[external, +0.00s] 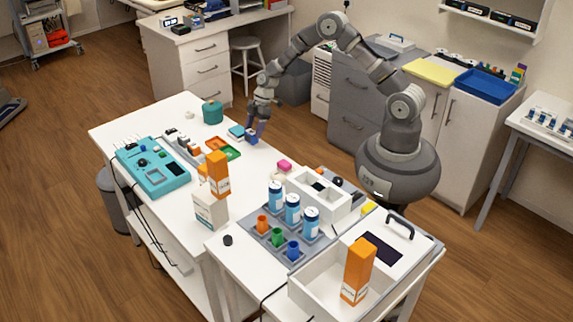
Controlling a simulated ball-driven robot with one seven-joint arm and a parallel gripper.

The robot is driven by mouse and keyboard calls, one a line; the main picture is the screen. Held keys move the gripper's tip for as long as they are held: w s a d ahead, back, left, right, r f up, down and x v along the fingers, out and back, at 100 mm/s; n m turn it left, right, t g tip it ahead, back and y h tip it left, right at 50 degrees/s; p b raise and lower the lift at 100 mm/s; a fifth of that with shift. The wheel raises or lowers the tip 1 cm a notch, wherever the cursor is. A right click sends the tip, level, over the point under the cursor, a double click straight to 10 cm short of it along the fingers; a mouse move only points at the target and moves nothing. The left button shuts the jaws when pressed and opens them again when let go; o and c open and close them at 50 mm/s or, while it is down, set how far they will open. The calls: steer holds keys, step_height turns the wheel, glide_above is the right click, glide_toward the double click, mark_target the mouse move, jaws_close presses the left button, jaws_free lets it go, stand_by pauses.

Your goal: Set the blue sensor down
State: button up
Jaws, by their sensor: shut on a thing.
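My gripper (258,128) is at the far right edge of the long white table (180,107), pointing down. It is shut on the blue sensor (252,139), a small dark blue block low between the fingers. The sensor is at or just above the tabletop; I cannot tell whether it touches. The fingers hide part of it.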

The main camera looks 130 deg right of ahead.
steer(key=shift+f, duration=0.65)
steer(key=shift+f, duration=0.2)
steer(key=o, duration=1.1)
steer(key=shift+r, duration=0.1)
